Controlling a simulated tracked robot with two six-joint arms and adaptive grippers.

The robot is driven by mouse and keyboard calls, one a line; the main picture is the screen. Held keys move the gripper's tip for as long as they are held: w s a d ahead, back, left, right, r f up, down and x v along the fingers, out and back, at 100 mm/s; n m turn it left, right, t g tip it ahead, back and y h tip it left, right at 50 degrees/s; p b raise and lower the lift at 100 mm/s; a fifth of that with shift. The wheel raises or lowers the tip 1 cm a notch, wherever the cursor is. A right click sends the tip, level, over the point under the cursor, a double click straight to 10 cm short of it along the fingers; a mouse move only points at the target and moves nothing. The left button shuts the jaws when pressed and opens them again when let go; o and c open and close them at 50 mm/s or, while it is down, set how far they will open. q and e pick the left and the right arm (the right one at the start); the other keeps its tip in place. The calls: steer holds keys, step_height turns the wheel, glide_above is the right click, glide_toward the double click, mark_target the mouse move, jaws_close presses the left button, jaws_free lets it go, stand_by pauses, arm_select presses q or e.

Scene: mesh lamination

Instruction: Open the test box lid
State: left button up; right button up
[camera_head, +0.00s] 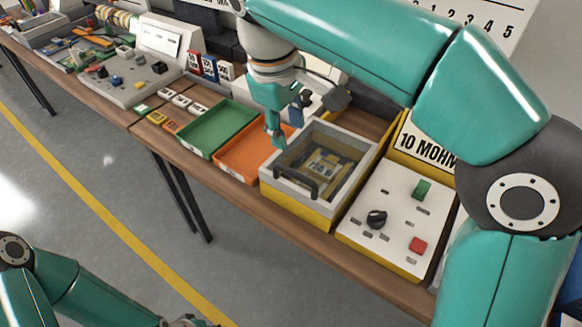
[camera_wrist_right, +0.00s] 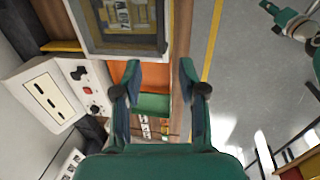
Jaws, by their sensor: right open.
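The test box (camera_head: 330,213) has a yellow base and a grey-framed lid (camera_head: 349,135) with a clear window. The lid lies flat and closed, and a device shows through it. A black handle (camera_head: 297,183) is at the lid's front edge. My right gripper (camera_head: 279,133) points down just left of the box, over the orange tray, apart from the handle. In the right wrist view its fingers (camera_wrist_right: 158,72) are spread and empty, with the box (camera_wrist_right: 168,30) beyond them. My left gripper (camera_head: 185,321) is cut off at the bottom edge of the head view; its jaws are unclear.
An orange tray (camera_head: 243,166) and a green tray (camera_head: 209,139) stand left of the box. A panel with a black knob, a green switch and a red button (camera_head: 389,239) stands right. A 10 MOHM sign (camera_head: 425,147) is behind it. The bench's front edge is narrow.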

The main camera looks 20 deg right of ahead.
mark_target(295, 173)
steer(key=f, duration=0.4)
steer(key=w+d+f+b, duration=0.1)
steer(key=f, duration=0.4)
steer(key=d+f, duration=0.1)
steer(key=f, duration=0.3)
steer(key=shift+w+f, duration=0.35)
steer(key=shift+f, duration=0.05)
jaws_close()
